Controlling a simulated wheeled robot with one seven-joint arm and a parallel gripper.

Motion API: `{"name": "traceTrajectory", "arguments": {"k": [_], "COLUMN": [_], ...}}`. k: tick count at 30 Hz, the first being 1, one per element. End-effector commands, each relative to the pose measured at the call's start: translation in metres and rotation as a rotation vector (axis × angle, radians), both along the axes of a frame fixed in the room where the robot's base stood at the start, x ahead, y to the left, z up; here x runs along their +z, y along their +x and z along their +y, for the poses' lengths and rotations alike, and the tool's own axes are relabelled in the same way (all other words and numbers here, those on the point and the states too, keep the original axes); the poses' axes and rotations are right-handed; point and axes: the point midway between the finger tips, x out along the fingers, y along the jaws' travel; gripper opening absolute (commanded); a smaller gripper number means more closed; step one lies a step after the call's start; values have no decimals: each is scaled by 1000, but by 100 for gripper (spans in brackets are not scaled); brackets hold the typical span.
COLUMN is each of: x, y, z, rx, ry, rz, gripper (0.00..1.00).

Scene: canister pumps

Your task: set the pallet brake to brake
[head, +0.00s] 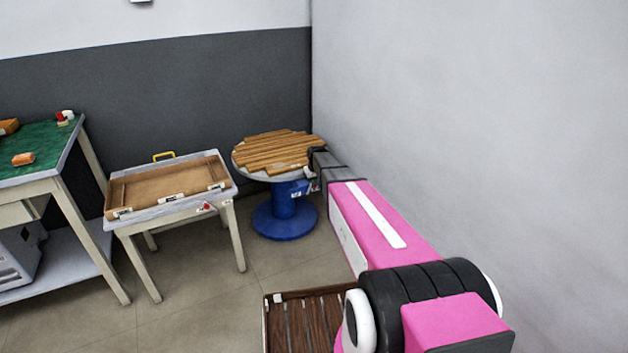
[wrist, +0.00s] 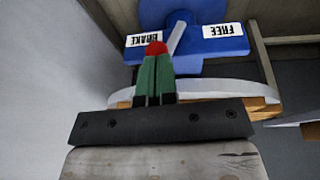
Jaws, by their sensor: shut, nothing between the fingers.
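The pallet brake is a blue plate (wrist: 190,48) with a white BRAKE label (wrist: 143,40) at left and a white FREE label (wrist: 224,30) at right. Its grey lever (wrist: 178,37) slants down and left to a red knob (wrist: 155,48), close beside the BRAKE label. My gripper (wrist: 156,58) has its green fingers shut, with the tips at the red knob; whether they touch it I cannot tell. In the head view the blue pedestal (head: 285,218) stands under a round top, and my arm's end partly hides the labels there.
Wooden slats (head: 275,150) cover the round top, close to the right wall (head: 450,100). A small table with a wooden tray (head: 165,188) stands to its left. A green-topped bench (head: 50,150) is farther left. A dark slatted wooden thing (head: 310,320) lies below my arm.

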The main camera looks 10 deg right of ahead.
Motion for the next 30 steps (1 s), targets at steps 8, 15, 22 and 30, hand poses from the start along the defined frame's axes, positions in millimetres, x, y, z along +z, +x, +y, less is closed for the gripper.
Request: {"name": "traceTrajectory", "arguments": {"k": [8, 15, 22, 30], "x": [-2, -7, -7, -5], "y": [4, 7, 7, 4], "z": [-9, -20, -19, -11], "rx": [-2, 0, 0, 0], "ry": [0, 0, 0, 0], "rz": [0, -1, 0, 0], "gripper": [0, 0, 0, 0]}}
